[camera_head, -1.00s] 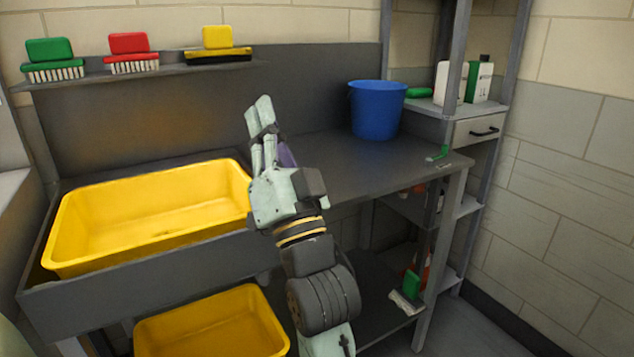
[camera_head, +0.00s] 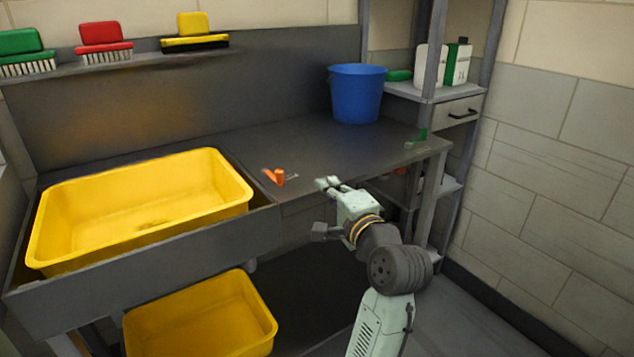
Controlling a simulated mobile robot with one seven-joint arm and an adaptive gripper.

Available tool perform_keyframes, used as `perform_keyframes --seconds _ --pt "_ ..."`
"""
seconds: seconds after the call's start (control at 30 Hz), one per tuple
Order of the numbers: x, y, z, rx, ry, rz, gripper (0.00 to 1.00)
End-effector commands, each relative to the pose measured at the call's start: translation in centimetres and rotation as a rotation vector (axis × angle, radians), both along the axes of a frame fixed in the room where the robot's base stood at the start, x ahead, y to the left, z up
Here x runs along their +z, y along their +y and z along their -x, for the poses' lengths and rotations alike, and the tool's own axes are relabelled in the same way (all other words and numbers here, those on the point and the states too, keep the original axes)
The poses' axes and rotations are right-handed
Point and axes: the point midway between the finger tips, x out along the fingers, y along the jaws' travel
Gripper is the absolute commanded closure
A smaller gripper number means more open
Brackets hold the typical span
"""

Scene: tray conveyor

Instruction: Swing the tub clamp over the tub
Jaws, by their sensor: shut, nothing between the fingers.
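The yellow tub (camera_head: 60,215) sits in the sink at the left of the grey bench. A small orange clamp (camera_head: 275,177) is on the bench top, just right of the tub's right rim. Its arm lies beside the tub, not over it, and a small metal piece shows at its right. My gripper (camera_head: 327,184) is at the bench's front edge, right of the orange clamp and apart from it. Its fingers are together and empty.
A blue bucket (camera_head: 357,95) stands at the back right of the bench. A small green clamp-like part (camera_head: 417,138) is near the right end. A second yellow tub (camera_head: 200,320) is below. Brushes (camera_head: 105,42) sit on the wall shelf. The middle bench top is clear.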

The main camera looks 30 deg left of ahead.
Motion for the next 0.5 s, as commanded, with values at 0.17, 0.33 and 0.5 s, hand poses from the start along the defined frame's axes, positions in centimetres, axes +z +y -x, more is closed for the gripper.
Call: perform_keyframes --seconds 0.17,0.33,0.5 --pt "0.3 3.2 -1.8 0.005 0.001 0.0 1.0" --pt "0.4 6.3 -3.8 0.005 0.001 0.0 1.0" --pt "0.2 7.8 -3.0 0.004 -0.002 0.001 1.0"
